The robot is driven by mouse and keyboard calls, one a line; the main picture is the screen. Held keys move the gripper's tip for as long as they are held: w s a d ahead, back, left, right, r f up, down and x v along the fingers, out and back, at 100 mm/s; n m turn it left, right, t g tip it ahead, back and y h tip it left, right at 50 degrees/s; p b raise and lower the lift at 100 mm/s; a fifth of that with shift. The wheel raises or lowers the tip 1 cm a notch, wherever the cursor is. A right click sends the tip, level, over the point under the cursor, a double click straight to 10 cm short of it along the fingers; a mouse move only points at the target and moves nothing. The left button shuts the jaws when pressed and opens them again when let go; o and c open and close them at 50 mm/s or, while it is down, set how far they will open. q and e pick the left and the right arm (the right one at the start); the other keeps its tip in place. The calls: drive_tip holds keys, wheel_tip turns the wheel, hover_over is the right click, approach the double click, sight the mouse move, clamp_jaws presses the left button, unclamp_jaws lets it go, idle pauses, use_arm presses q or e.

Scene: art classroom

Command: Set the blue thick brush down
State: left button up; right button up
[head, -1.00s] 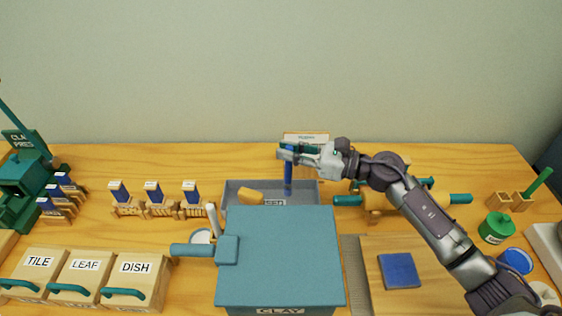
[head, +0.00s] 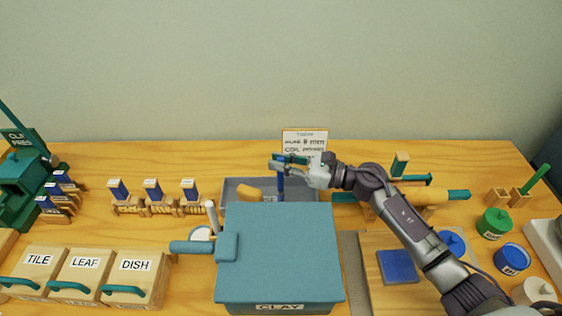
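The blue thick brush (head: 281,182) hangs roughly upright at the fingertips of my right gripper (head: 284,162). The gripper looks shut on its upper part. The brush's lower end shows against the inside of the grey tray (head: 230,189); I cannot tell whether it touches the tray floor. The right arm reaches in from the lower right. My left gripper is not in view.
The teal clay box (head: 281,250) hides the tray's front. A yellow sponge-like block (head: 249,192) lies in the tray. A sign card (head: 305,141) stands behind the gripper. Rolling-pin-like tools (head: 458,195) lie right of the tray. Wooden boxes (head: 134,265) stand front left.

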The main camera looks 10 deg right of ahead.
drive_tip(key=o, duration=0.3)
drive_tip(key=shift+r, duration=0.1)
drive_tip(key=shift+r+p, duration=0.25)
drive_tip(key=shift+p, duration=0.15)
drive_tip(key=b+v, duration=0.3)
drive_tip(key=v, duration=0.9)
drive_tip(key=shift+s+f+b, duration=0.1)
drive_tip(key=shift+b, duration=0.25)
